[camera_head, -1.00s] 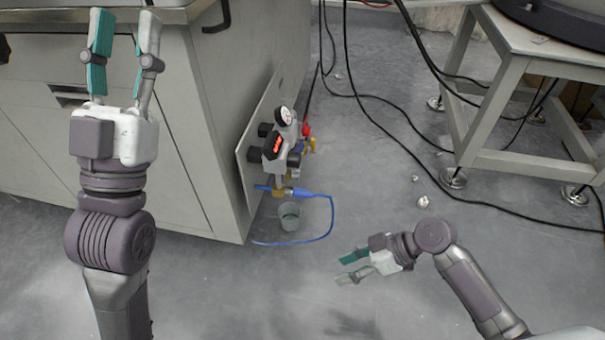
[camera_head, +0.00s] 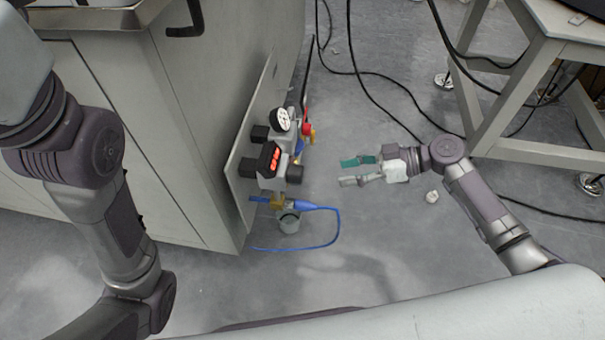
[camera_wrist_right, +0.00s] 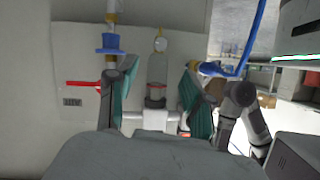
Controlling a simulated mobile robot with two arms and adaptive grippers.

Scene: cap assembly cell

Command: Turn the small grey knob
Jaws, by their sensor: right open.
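The valve and gauge assembly (camera_head: 275,150) is mounted on a plate at the cabinet's side. It has a round white gauge (camera_head: 282,119) and a red-lit display (camera_head: 274,158). A short dark grey knob (camera_head: 295,173) sticks out toward the right; I cannot tell for sure that it is the named knob. My right gripper (camera_head: 342,172) is open and empty, to the right of the assembly and apart from it, fingers pointing left at it. In the right wrist view, its teal fingers stand on either side of a pale cylindrical part (camera_wrist_right: 157,70). My left gripper is out of view.
A metal-framed table (camera_head: 520,100) and black cables stand at the right.

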